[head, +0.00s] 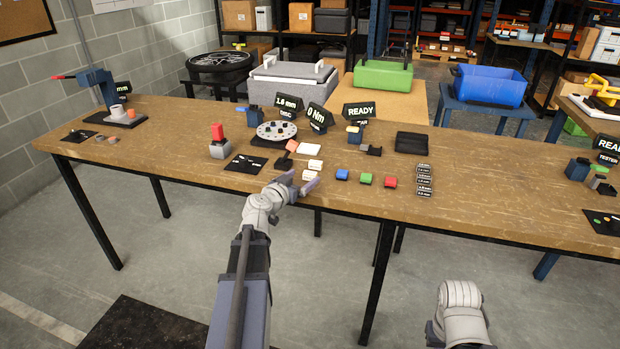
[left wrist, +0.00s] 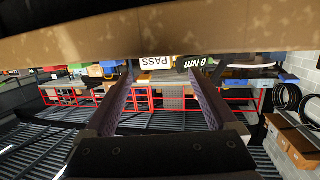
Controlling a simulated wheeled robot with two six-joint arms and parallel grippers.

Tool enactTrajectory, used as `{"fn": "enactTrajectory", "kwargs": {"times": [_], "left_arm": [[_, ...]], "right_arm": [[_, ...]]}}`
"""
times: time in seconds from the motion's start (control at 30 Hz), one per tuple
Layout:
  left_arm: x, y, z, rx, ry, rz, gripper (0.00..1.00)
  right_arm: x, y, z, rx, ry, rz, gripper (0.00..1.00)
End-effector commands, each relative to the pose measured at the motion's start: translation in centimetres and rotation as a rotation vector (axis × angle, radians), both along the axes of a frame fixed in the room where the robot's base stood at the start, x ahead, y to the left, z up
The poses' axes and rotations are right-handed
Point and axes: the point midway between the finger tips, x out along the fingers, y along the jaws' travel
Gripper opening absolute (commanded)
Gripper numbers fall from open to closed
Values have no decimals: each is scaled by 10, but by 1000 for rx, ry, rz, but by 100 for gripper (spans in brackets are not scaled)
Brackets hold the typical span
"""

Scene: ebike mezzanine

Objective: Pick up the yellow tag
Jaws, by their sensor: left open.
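I cannot make out a yellow tag for certain in either view. Along the workbench's (head: 460,217) front edge lie small coloured pieces: blue (head: 341,174), green (head: 366,179) and red (head: 391,181). Two white tags (head: 315,164) lie left of them. My left gripper (head: 298,182) is open and empty at the bench's front edge, its fingers near the closer white tag (head: 309,175). In the left wrist view, a white PASS label (left wrist: 155,62) shows upside down beyond the open fingers (left wrist: 165,98). Only part of my right arm shows; its gripper is out of view.
A round disc holder (head: 276,131), a red-topped device (head: 219,146), a READY display (head: 359,110) and a black tray (head: 412,143) stand on the bench. A black mat (head: 246,163) lies left of my gripper.

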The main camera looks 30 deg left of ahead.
Motion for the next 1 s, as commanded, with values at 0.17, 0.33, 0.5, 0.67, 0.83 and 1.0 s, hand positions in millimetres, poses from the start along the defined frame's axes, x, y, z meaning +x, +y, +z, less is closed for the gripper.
{"fn": "enactTrajectory", "kwargs": {"times": [0.17, 0.33, 0.5, 0.67, 0.83, 1.0], "left_arm": [[13, -1, -5, 1, 0, -2, 91], [38, -1, -12, 1, 1, -2, 91], [51, -1, -13, 1, 0, -1, 91], [50, -1, -13, 0, 0, -1, 91], [50, -1, -13, 0, 1, -1, 73], [49, -1, -13, 0, 1, -1, 54]], "right_arm": [[0, 0, -5, 0, 0, 0, 0], [0, 0, -11, 0, 0, 0, 0], [0, 0, -13, 0, 0, 0, 0], [0, 0, -12, 0, 0, 0, 0], [0, 0, -12, 0, 0, 0, 0], [0, 0, -12, 0, 0, 0, 0]]}}
